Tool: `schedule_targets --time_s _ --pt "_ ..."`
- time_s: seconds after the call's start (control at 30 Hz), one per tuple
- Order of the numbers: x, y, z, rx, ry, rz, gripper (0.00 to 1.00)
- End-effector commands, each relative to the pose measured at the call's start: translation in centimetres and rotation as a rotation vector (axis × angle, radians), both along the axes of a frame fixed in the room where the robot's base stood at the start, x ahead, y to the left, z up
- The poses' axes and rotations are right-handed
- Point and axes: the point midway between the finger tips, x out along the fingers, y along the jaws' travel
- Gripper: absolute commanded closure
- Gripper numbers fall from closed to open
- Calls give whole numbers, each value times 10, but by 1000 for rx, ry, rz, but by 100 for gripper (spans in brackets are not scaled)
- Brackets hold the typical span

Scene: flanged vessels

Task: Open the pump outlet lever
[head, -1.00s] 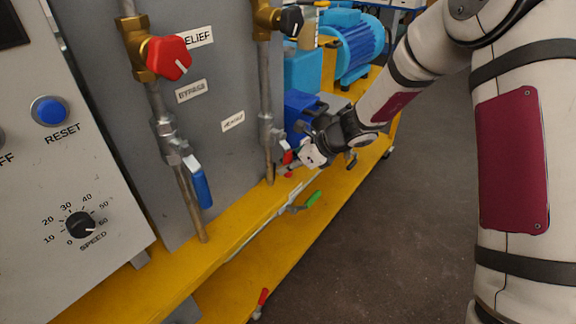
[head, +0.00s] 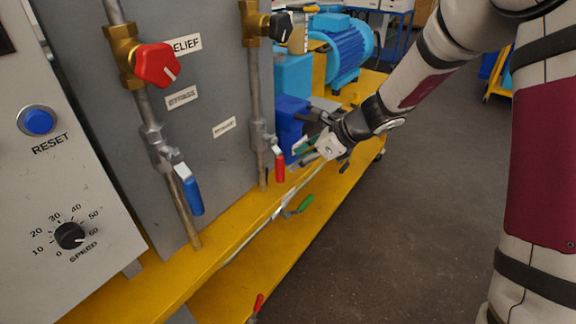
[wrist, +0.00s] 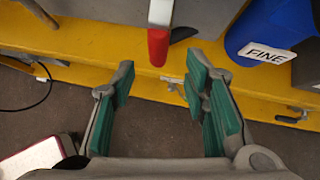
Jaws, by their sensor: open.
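A red-handled lever (head: 279,166) hangs down from the valve on the right-hand pipe (head: 258,100) of the grey panel. A small label (head: 224,128) sits beside that pipe, too blurred to read, so I cannot confirm this is the pump outlet lever. My gripper (head: 303,149) is open and empty, just right of the red lever and apart from it. In the wrist view the red handle (wrist: 158,47) shows ahead of the gap between the green-padded fingers (wrist: 162,78), beyond their tips.
A blue lever (head: 193,193) hangs on the left pipe, below a red knob (head: 157,65). A blue container marked FINE (wrist: 250,35) stands right of the red lever. Open floor lies right.

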Motion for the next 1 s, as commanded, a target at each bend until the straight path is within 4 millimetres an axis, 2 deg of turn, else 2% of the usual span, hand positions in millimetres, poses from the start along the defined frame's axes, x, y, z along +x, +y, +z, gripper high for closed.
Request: schedule_targets --time_s 0.1,0.3,0.73,0.87,1.0 --pt "-6 -13 14 -1 -3 -1 59" --pt "-12 -23 25 0 -1 -1 59" --pt "-15 -23 31 -10 -12 18 59" --pt "-37 -19 52 -62 -75 131 59" --pt "-84 -16 87 -174 -196 368 59"
